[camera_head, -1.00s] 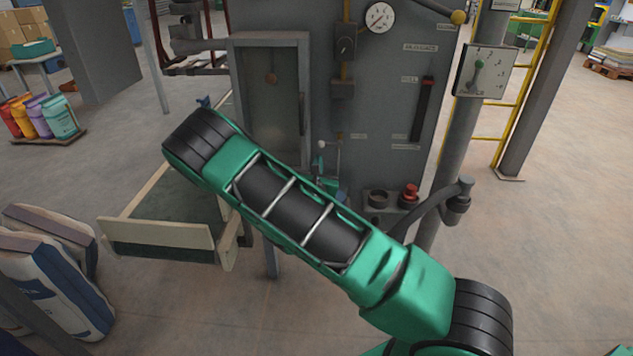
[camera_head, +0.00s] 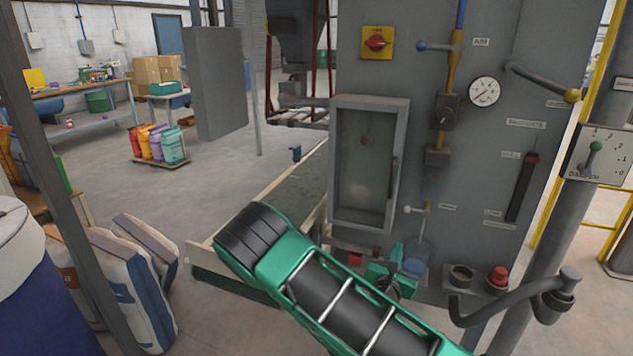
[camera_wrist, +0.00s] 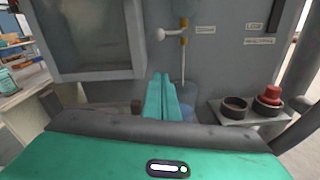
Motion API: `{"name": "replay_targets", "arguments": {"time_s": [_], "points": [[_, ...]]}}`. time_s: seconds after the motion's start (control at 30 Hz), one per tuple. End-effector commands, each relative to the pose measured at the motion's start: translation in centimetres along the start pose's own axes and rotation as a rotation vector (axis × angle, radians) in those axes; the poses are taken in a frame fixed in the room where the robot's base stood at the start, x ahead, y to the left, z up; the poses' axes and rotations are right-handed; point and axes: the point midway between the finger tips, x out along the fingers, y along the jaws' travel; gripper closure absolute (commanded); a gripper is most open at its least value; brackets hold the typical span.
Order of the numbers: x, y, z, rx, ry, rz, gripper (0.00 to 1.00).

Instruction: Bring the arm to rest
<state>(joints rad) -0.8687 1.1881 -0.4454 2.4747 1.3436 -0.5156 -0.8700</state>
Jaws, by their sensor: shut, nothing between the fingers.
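My green and black arm (camera_head: 345,297) reaches up from the bottom right of the head view, with its black elbow end (camera_head: 251,236) over the pale-framed conveyor. My gripper (camera_wrist: 161,82) shows in the wrist view as two teal fingers lying together, shut and empty. They point at the grey machine front (camera_wrist: 222,70), below a small valve with a white knob (camera_wrist: 162,34). In the head view, green gripper parts (camera_head: 388,277) show behind the arm, low before the machine. I cannot tell how far the fingertips are from the panel.
A small shelf holds a dark cup (camera_head: 461,276) and a red button (camera_head: 498,277), right of the gripper. A bent grey arm on a post (camera_head: 545,290) stands farther right. Filled sacks (camera_head: 137,285) stand at left. Open floor (camera_head: 235,180) lies beyond them.

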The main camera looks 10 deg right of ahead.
Motion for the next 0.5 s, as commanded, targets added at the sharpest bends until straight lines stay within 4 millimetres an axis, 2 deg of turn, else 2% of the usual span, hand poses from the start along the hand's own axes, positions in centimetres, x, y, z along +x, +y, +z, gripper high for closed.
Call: {"name": "replay_targets", "arguments": {"time_s": [0.13,0.27,0.5], "points": [[0.9,-3.3,2.3,0.137,-0.023,-0.122,1.0],[1.2,-8.3,4.8,0.338,-0.057,-0.303,1.0],[-0.5,-17.3,7.7,0.706,-0.127,-0.645,1.0]]}}
